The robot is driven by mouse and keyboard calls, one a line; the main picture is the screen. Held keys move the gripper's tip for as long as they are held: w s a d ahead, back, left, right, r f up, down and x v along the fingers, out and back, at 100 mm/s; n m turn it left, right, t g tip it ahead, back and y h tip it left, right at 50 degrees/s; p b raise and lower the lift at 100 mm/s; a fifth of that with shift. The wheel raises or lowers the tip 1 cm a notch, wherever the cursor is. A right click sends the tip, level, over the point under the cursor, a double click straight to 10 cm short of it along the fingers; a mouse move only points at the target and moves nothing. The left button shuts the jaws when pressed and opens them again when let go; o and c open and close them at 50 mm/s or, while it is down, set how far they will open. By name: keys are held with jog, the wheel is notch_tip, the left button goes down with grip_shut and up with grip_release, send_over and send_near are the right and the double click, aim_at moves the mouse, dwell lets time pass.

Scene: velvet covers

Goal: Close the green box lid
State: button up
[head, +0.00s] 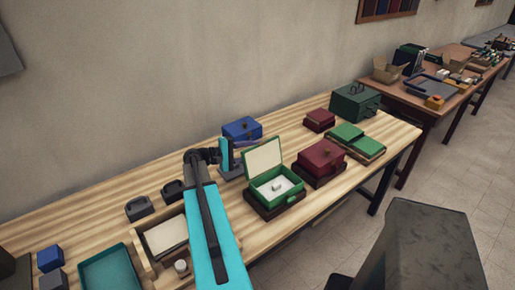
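The green box (278,194) stands on a dark base on the wooden table, right of the middle of my arm. Its lid (263,158) is open and stands up at the back, leaning slightly, with its cream inner face showing. A small pale object (277,187) lies inside on a white lining.
A blue box (241,129) stands behind my gripper. A dark red box (320,159) stands close right of the green box, with flat green boxes (347,135) beyond. A wooden tray (150,262) and teal tray (110,270) lie left of my arm. Bare tabletop shows in front.

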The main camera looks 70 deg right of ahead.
jog(key=shift+s+d+f, duration=0.1)
jog(key=shift+s+d, duration=0.3)
jog(key=shift+s, duration=0.05)
jog(key=shift+c, duration=0.3)
grip_shut()
